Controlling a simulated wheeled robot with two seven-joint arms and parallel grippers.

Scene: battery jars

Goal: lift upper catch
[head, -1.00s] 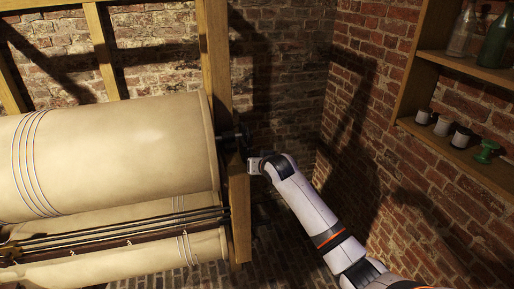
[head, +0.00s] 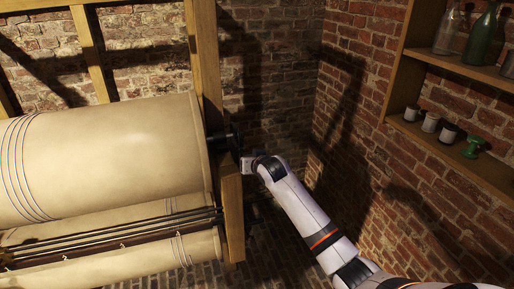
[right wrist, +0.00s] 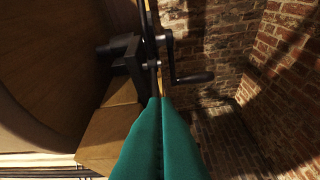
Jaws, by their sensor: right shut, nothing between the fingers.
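My right gripper (right wrist: 160,100) is shut and empty. Its green fingers point up the right wrist view, with tips just below a dark metal bar (right wrist: 150,45) and crank handle (right wrist: 192,78). I cannot tell whether the tips touch the metal. A black block-like fitting (right wrist: 122,52) sits on the wooden post left of them. I cannot tell for certain which of these parts is the upper catch. In the head view, black fittings (head: 222,138) show at the end of the large cream roller (head: 110,155), and my right arm ends beside the post. My left gripper is out of view.
A wooden post (head: 230,205) stands at the roller's right end. Lower rollers and dark rods (head: 120,235) lie beneath. Brick walls close the corner behind. A wooden shelf (head: 440,150) with bottles and small jars hangs at right. The space between arm and shelf is clear.

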